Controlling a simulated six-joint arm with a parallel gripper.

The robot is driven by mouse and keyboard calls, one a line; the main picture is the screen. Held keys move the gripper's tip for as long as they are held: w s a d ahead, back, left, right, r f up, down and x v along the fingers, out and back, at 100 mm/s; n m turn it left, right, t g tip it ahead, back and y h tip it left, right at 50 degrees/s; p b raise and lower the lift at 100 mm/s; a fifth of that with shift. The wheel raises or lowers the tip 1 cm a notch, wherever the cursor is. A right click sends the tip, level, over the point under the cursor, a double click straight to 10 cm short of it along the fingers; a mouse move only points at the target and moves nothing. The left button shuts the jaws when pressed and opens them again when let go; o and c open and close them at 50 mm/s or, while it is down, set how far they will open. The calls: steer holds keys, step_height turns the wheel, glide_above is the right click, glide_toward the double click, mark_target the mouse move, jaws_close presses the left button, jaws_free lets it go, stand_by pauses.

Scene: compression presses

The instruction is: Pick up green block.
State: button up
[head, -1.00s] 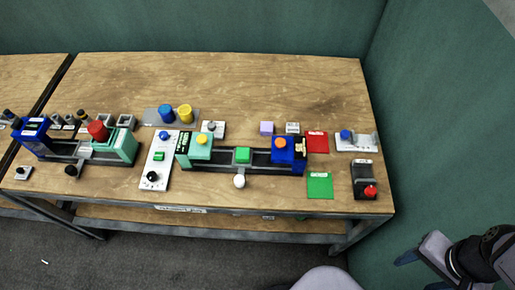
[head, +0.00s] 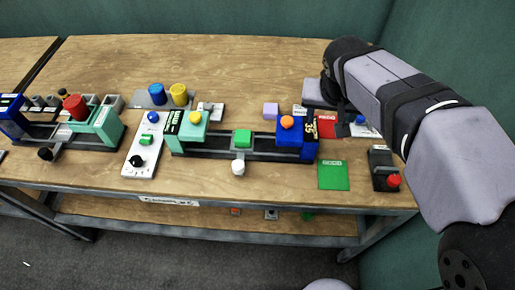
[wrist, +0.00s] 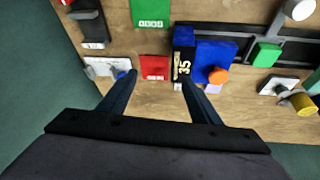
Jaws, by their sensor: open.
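The green block (head: 242,138) sits on the dark rail of the press, between the teal end block (head: 193,128) and the blue end block (head: 291,140). It also shows in the wrist view (wrist: 266,54), on the right side. My gripper (wrist: 157,74) is open and empty. Its two dark fingers point down toward the table near the red mat and the blue end block, apart from the green block. In the head view, my gripper is at the right, partly hidden by its own wrist.
An orange knob (head: 287,122) tops the blue end block. A white ball knob (head: 238,168) stands in front of the green block. A green mat (head: 333,175), red mat (head: 326,128) and red-button box (head: 384,170) lie right. A purple block (head: 270,110) stands behind the rail.

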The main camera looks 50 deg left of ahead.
steer(key=n+y+b, duration=0.2)
steer(key=b, duration=0.2)
glide_above(243, 134)
steer(key=w+d, duration=0.2)
steer(key=f, duration=0.1)
steer(key=shift+g, duration=0.3)
steer(key=s+f, duration=0.1)
steer(key=s, duration=0.1)
steer(key=s+f, duration=0.1)
steer(key=s, duration=0.1)
steer(key=shift+a+f+b, duration=0.25)
steer(key=shift+f+b, duration=0.1)
steer(key=shift+h, duration=0.3)
steer(key=shift+s+d+f+x, duration=0.1)
steer(key=shift+d+x, duration=0.1)
steer(key=shift+x, duration=1.05)
steer(key=shift+s+d+f+x, duration=0.1)
steer(key=shift+s+d+x, duration=0.05)
steer(key=shift+x, duration=1.1)
steer(key=shift+s+d+f+x, duration=0.1)
steer(key=shift+d+x, duration=0.1)
steer(key=shift+x, duration=1.05)
steer(key=c, duration=1.1)
